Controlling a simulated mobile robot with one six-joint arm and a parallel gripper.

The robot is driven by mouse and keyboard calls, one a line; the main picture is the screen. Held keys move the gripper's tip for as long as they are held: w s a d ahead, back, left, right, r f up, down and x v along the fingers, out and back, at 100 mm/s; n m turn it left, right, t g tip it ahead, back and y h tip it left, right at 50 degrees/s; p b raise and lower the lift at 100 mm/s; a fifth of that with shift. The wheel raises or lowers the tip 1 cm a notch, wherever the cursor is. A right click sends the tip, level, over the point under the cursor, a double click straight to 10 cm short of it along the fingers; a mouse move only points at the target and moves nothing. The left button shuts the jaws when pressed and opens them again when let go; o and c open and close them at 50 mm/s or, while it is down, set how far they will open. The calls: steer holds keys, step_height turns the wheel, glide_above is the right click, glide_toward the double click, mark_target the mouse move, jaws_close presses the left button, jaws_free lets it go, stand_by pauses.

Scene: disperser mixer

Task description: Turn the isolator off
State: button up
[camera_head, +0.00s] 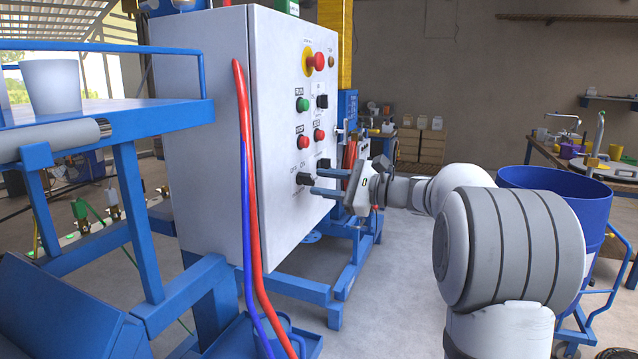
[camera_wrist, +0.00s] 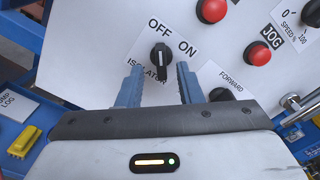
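The isolator switch (camera_wrist: 160,58) is a small black rotary knob on a white panel, labelled OFF and ON. In the wrist view its grip stands nearly upright, with the upper end towards the word OFF. In the head view the knob (camera_head: 304,179) is low on the panel's front. My gripper (camera_wrist: 160,67) is open, with one blue-grey finger on each side of the knob and a gap at both sides. In the head view my gripper (camera_head: 313,184) reaches in from the right, fingertips close to the panel. Whether the tips touch the panel is unclear.
The white control cabinet (camera_head: 200,140) carries several other buttons, including a red emergency stop (camera_head: 319,61) and a green button (camera_head: 302,104).

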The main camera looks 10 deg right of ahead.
steer(key=shift+v, duration=2.75)
steer(key=s+a+f+n+g+h+p, duration=0.25)
steer(key=s+a+f, duration=0.2)
steer(key=s, duration=0.35)
steer(key=s+a+f+n+g+h+p, duration=0.2)
steer(key=s+a+f+n+g+h, duration=0.2)
steer(key=s+a, duration=0.25)
steer(key=s+d+f+n+h+p, duration=0.1)
steer(key=s+d+f+n+h, duration=0.1)
steer(key=s, duration=0.3)
steer(key=s+d+f+n+h+p, duration=0.1)
steer(key=s+d+f+n+h, duration=0.1)
steer(key=s, duration=0.4)
steer(key=s+d+f+n+h+p, duration=0.1)
steer(key=s+f+n+h, duration=0.2)
steer(key=s+n+h, duration=0.1)
steer(key=shift+s+d+n+g, duration=0.45)
steer(key=shift+s+n, duration=0.3)
steer(key=shift+n, duration=0.3)
steer(key=shift+f+h, duration=0.15)
steer(key=shift+h, duration=0.1)
